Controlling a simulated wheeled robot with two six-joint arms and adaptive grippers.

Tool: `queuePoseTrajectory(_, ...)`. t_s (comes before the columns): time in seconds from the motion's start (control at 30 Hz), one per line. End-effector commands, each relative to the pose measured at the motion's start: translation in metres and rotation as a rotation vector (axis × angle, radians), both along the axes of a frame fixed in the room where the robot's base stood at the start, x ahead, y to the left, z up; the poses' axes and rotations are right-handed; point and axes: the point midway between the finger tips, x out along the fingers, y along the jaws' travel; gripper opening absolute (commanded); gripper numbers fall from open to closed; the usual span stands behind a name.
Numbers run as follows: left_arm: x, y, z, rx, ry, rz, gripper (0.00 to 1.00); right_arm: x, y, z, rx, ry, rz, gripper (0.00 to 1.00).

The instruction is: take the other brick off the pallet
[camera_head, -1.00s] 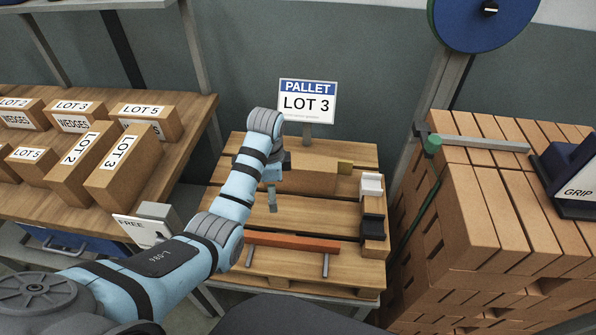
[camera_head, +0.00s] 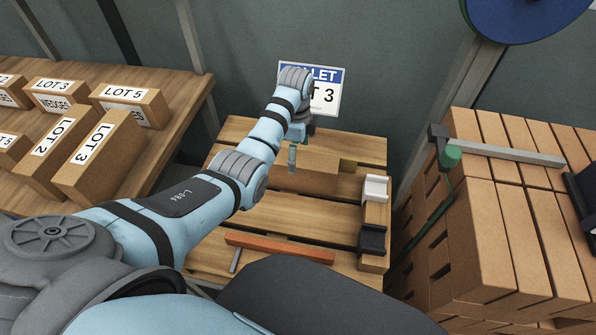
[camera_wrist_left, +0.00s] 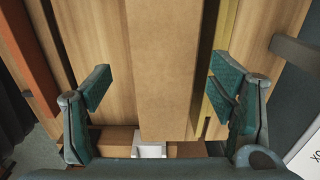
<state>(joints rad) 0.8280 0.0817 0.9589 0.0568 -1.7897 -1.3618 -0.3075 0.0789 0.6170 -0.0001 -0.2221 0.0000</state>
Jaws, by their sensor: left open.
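A tan brick (camera_head: 318,181) lies on the wooden pallet (camera_head: 300,219), towards its back. My left gripper (camera_head: 292,158) is over the left part of this brick, seen small and partly hidden by its own wrist. In the left wrist view the open fingers of the gripper (camera_wrist_left: 161,86) stand on either side of the long tan brick (camera_wrist_left: 165,60), with a gap on each side. I cannot tell how far above the brick the fingertips are. My right gripper is not in view.
An orange-red bar (camera_head: 280,248) lies at the pallet's front. A brown block with white (camera_head: 376,187) and black (camera_head: 372,240) holders stands at its right edge. The pallet sign (camera_head: 328,98) stands behind. Stacked bricks (camera_head: 490,235) rise at right; labelled boxes (camera_head: 100,155) fill the left table.

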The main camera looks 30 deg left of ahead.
Motion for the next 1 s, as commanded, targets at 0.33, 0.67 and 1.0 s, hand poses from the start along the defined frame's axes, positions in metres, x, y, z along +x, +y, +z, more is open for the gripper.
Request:
queuePoseTrajectory(0.33, 0.000, -0.002, -0.061, 0.000, 0.000, -0.001, 0.77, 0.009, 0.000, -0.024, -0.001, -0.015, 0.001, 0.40)
queuePoseTrajectory(0.67, 0.001, -0.002, -0.065, 0.001, -0.002, -0.003, 0.67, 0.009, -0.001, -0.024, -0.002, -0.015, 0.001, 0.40)
queuePoseTrajectory(1.0, 0.001, -0.003, -0.065, 0.001, -0.002, -0.003, 0.13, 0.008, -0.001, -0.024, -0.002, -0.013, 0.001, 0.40)
